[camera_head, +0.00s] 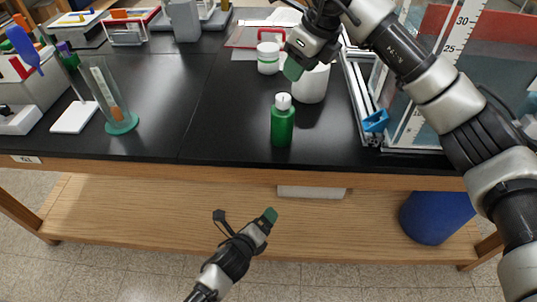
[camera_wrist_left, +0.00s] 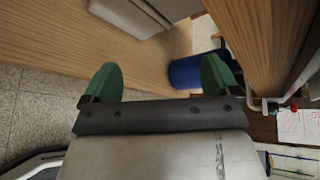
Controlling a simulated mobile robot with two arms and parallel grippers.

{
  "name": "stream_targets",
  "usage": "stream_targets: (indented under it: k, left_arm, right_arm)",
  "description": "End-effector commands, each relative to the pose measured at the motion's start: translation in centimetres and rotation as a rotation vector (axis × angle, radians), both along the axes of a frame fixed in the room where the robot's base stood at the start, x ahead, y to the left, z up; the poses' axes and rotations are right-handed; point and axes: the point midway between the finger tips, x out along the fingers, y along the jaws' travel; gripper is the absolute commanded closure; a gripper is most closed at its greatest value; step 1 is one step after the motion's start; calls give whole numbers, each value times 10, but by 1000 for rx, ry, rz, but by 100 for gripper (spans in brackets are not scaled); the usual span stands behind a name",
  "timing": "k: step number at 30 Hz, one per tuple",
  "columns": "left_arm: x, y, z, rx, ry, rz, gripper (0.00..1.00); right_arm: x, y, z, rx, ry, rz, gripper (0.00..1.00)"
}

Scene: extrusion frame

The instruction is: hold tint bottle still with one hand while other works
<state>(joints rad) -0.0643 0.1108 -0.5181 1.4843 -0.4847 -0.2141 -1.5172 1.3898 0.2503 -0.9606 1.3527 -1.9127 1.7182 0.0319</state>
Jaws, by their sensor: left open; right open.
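The tint bottle (camera_head: 283,124) is green with a white cap and stands upright on the black bench top near its front edge. My right gripper (camera_head: 292,68) is above and behind the bottle in the head view, near a white cylindrical container, and is apart from the bottle. My left gripper (camera_head: 270,216) is low in front of the bench, below the bench top. The left wrist view shows its two green fingers (camera_wrist_left: 160,80) spread with nothing between them. The bottle is not in the left wrist view.
A glass cylinder (camera_head: 106,100) stands at left. A metal frame with a blue clamp (camera_head: 376,121) is at right. A blue bin (camera_head: 436,217) sits below the bench.

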Motion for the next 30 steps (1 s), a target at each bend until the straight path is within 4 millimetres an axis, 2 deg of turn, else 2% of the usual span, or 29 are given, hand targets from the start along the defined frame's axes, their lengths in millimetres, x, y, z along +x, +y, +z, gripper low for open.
stream_targets:
  k: [1,5,9,11,12,16,21,26,30]
  left_arm:
    - [8,-12,31,67,-104,-55,10]
    - [17,-38,103,266,-372,-170,10]
    - [15,-59,180,484,-656,-235,10]
    - [16,-61,210,602,-748,-229,10]
    - [23,-54,219,679,-747,-201,10]
    - [37,-35,227,796,-691,-127,10]
    - [45,-23,234,860,-656,-74,10]
    - [60,-24,234,870,-650,-65,10]
    - [84,-30,234,868,-648,-66,10]
  right_arm:
    - [0,0,0,0,0,0,57]
    - [0,0,0,0,0,0,57]
    - [0,0,0,0,0,0,57]
    - [0,0,0,0,0,0,57]
    - [0,0,0,0,0,0,57]
    - [0,0,0,0,0,0,57]
    - [0,0,0,0,0,0,57]
    - [0,0,0,0,0,0,57]
    - [0,0,0,0,0,0,57]
